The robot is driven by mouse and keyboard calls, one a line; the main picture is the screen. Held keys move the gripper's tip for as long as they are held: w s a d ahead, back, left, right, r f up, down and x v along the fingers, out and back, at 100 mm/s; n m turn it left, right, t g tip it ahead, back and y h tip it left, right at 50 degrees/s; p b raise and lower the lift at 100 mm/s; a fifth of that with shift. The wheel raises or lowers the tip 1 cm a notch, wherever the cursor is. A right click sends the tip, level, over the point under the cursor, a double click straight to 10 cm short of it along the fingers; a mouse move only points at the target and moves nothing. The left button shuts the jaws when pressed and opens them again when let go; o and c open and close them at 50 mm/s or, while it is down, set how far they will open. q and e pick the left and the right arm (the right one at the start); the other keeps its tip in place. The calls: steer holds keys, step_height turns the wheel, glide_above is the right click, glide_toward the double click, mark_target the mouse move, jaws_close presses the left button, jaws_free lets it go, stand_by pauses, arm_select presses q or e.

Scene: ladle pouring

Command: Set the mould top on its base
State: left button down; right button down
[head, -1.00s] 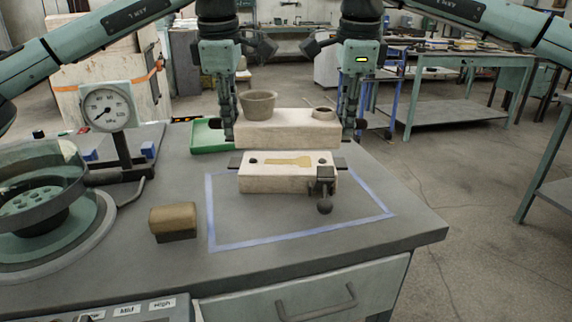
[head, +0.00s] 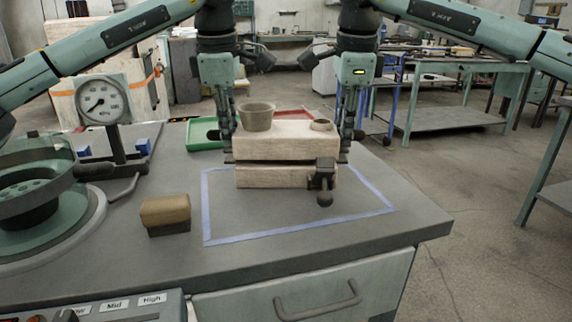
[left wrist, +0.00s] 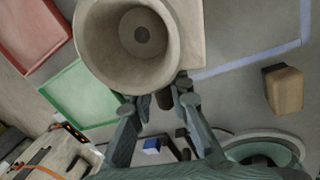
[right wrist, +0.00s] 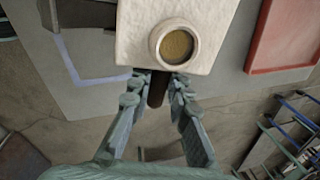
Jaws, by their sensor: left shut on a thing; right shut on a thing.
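The mould top (head: 275,143) is a pale block with a grey pouring cup (head: 257,116) and a small ring (head: 321,125) on its upper face. It is level, directly over the mould base (head: 270,178), with a thin dark line between them; I cannot tell whether they touch fully. My left gripper (head: 227,150) and my right gripper (head: 346,148) are shut on the top's dark end handles, at its left and right ends. The handles show between the fingers in the left wrist view (left wrist: 164,99) and right wrist view (right wrist: 157,90). The base's upper face is hidden.
A dark clamp (head: 322,175) with a round knob is at the base's front right. Blue tape (head: 275,235) outlines the area on the bench. A brown block (head: 165,212) lies left; green (head: 203,145) and red (right wrist: 284,35) trays are behind. A gauge (head: 101,100) stands left.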

arm_select(q)
steer(key=shift+f, duration=0.45)
arm_select(e)
steer(key=shift+f, duration=0.45)
arm_select(q)
steer(key=c, duration=1.4)
jaws_free()
steer(key=shift+c, duration=0.2)
arm_select(e)
steer(key=c, duration=1.4)
jaws_free()
steer(key=shift+r, duration=0.1)
steer(key=shift+c, duration=0.2)
arm_select(q)
steer(key=shift+r, duration=0.1)
arm_select(e)
steer(key=shift+r, duration=0.15)
arm_select(q)
step_height(320, 180, up, 12)
steer(key=s, duration=0.2)
steer(key=shift+s, duration=0.2)
arm_select(e)
step_height(320, 180, up, 12)
steer(key=s, duration=0.2)
steer(key=shift+s+f, duration=0.25)
